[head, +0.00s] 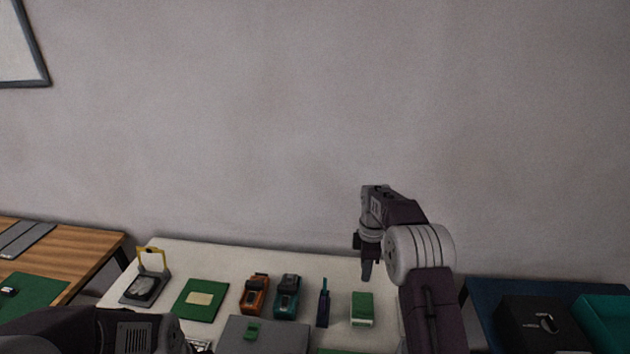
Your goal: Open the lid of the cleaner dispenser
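A small green box with a paler top (362,309) stands on the white table, right of centre. It may be the cleaner dispenser, but I cannot read a label or make out whether its lid is shut. My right gripper (366,268) points down above and behind this box in the picture, apart from it. Its fingers overlap from this angle, so their opening is unclear; no held object shows. My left arm crosses the lower left corner, and its gripper is not visible.
The white table (220,258) also holds a dark device with a raised yellow frame (150,262), a green pad (201,299), an orange tool (254,293), a teal tool (287,296), a slim blue tool (324,305) and a grey case (265,336). A dark box (540,325) stands right.

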